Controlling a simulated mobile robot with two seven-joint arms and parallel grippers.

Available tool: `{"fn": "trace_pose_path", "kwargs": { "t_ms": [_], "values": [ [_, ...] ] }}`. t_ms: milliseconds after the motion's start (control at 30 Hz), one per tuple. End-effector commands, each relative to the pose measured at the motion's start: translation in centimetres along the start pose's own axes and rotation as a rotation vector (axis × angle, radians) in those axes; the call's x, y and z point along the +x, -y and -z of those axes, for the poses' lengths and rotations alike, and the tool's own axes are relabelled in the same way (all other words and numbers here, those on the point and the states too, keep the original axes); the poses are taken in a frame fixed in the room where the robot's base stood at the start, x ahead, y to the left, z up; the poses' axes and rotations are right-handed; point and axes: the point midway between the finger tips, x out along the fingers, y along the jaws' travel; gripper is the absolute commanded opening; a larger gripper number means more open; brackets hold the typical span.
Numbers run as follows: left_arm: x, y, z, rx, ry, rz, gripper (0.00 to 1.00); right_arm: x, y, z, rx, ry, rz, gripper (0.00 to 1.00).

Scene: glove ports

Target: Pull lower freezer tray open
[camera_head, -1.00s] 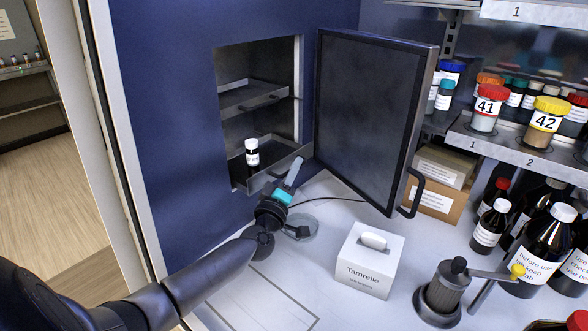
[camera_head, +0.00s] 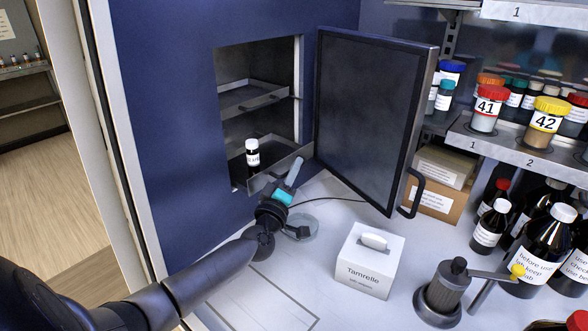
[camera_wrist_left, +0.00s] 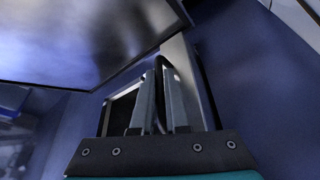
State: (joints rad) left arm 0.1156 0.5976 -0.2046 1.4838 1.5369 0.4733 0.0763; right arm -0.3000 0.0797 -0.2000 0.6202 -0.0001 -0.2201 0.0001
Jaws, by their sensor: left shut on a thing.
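The lower freezer tray (camera_head: 263,180) is a grey metal tray low in the wall opening, and its front juts out at the opening's sill. A small dark bottle (camera_head: 252,153) with a white cap and label stands upright in it. My left gripper (camera_head: 295,165) is at the front of this tray, toward its right end. In the left wrist view its two fingers (camera_wrist_left: 159,85) are close together, shut on the tray's front; the exact contact is hard to see. The upper freezer tray (camera_head: 250,97) sits above, inside the opening. My right gripper is in no view.
The freezer door (camera_head: 370,115) stands open to the right of the opening, close to my left gripper. A white Tamrelle box (camera_head: 370,262) and a grinder-like device (camera_head: 443,290) stand on the bench. Several bottles fill the right side.

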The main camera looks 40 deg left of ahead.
Motion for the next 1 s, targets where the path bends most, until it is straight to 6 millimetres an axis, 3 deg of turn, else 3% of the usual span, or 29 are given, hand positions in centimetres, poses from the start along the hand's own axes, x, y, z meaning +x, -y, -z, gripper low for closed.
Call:
{"fn": "trace_pose_path", "kwargs": {
  "t_ms": [400, 833, 867, 933, 1000],
  "values": [
    [-1.2, -2.0, -2.9, -0.002, 0.003, 0.002, 0.00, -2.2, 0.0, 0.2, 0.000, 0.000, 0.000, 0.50],
    [-1.4, -2.1, -3.2, 0.000, 0.002, 0.002, 0.00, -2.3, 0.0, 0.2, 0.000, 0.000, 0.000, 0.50],
    [-1.4, -2.1, -3.2, 0.000, 0.002, 0.002, 0.16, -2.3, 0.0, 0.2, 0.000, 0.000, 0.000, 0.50],
    [-1.4, -2.1, -3.2, 0.000, 0.002, 0.002, 0.24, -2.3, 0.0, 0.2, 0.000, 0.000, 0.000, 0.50],
    [-1.4, -2.1, -3.2, 0.000, 0.001, 0.002, 0.25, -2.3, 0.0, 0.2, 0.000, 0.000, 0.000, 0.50]
  ]
}}
